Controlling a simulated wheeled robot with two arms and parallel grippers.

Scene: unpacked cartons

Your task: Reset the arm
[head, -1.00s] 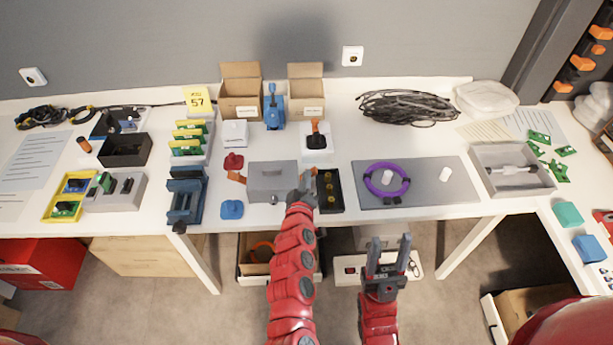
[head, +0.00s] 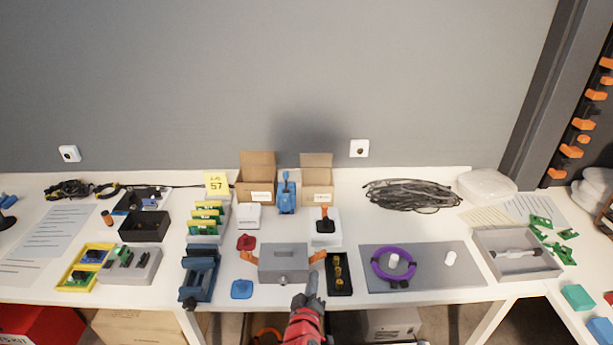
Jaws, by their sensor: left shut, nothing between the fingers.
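My left gripper (head: 311,284) is at the front edge of the white table, at the end of my red arm coming up from the bottom. It is shut and empty. Its tip lies between a grey box with orange handles (head: 283,257) and a black tray with yellow round parts (head: 338,284); I cannot tell whether it touches either. My right gripper is out of view.
The white table (head: 348,235) is crowded. Right is a grey mat (head: 430,279) with a purple ring (head: 394,267). Two open cartons (head: 257,181) stand behind.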

